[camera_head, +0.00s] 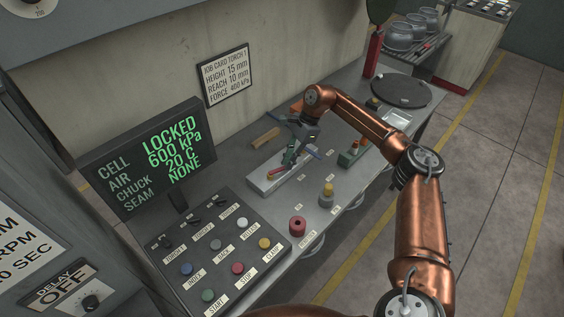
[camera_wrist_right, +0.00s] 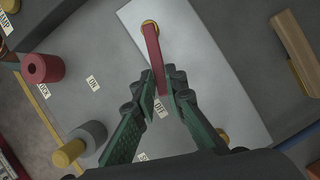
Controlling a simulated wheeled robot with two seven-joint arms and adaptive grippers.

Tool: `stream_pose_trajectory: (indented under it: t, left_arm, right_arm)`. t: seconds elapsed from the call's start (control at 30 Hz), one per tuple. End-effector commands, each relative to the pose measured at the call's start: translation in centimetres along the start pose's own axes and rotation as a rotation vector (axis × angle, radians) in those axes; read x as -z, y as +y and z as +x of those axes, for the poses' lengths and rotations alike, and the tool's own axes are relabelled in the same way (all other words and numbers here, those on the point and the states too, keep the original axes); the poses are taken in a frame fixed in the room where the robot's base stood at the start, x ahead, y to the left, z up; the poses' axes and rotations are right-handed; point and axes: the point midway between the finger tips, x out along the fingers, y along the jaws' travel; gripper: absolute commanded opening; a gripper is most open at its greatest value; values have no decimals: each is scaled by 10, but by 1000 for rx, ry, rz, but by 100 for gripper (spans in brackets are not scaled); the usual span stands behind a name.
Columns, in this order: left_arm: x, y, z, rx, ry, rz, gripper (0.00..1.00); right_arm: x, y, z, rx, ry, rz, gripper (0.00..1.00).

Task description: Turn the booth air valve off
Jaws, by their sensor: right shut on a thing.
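The air valve has a red lever (camera_head: 277,172) on a pale plate (camera_head: 257,186) on the bench. My right gripper (camera_wrist_right: 161,88) is shut on the lever's free end. It also shows in the head view (camera_head: 291,158), reaching down to the lever. An OFF label (camera_wrist_right: 160,108) shows between the fingers, and an ON label (camera_wrist_right: 95,83) lies left of the plate. The screen (camera_head: 150,155) reads AIR 600 kPa and CELL LOCKED. My left gripper is out of view.
A wooden piece (camera_head: 265,138) lies behind the plate. A button panel (camera_head: 215,250) stands at front left. A red knob (camera_head: 297,226), a yellow-topped knob (camera_head: 327,194) and a green fixture (camera_head: 352,153) stand near the front edge. A dark round disc (camera_head: 401,90) is farther back.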

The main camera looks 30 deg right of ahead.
Motion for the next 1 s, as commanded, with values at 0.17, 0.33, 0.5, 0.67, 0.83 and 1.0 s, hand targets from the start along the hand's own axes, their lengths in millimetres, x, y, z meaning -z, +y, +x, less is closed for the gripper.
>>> stream_pose_trajectory:
  t: [0.17, 0.33, 0.5, 0.67, 0.83, 1.0]
  left_arm:
    - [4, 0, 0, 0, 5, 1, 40]
    - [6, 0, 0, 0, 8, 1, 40]
    - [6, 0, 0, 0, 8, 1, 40]
    - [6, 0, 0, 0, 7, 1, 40]
    - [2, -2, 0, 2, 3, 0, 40]
    - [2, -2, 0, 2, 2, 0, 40]
  right_arm:
    - [1, -2, -2, 6, 0, -1, 0]
    - [0, -2, -2, 7, 1, -1, 12]
    - [0, -2, -2, 5, 1, -2, 24]
    - [0, -1, -1, 3, 1, -2, 29]
    - [0, -1, -1, 2, 1, -2, 29]
    - [0, -2, -13, 3, 1, -1, 29]
